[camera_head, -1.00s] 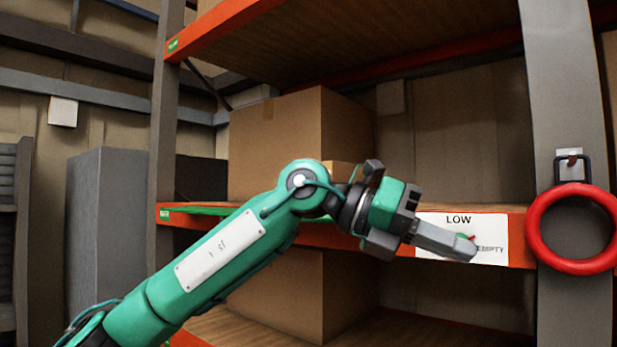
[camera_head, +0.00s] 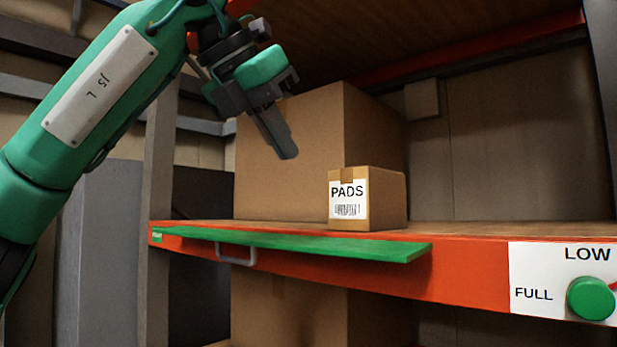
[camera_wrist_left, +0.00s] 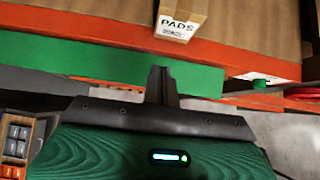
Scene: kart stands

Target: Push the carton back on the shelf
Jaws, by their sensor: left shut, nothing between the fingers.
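The small brown carton (camera_head: 388,200) has a white PADS label and stands upright near the front edge of the middle shelf (camera_head: 465,231). It also shows in the left wrist view (camera_wrist_left: 184,12), at the top. A much larger brown box (camera_head: 290,150) stands behind it and to its left. My left gripper (camera_head: 287,152) is shut and empty, pointing down in front of the large box, above and left of the carton and apart from it. In the left wrist view its fingers (camera_wrist_left: 160,78) are together. My right gripper is not in view.
A green flap (camera_head: 330,246) with a grey handle (camera_head: 236,255) juts out along the shelf's orange front edge. A sign with a green knob (camera_head: 591,298) is on the right. The shelf right of the carton is clear. Another box (camera_head: 285,310) stands below.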

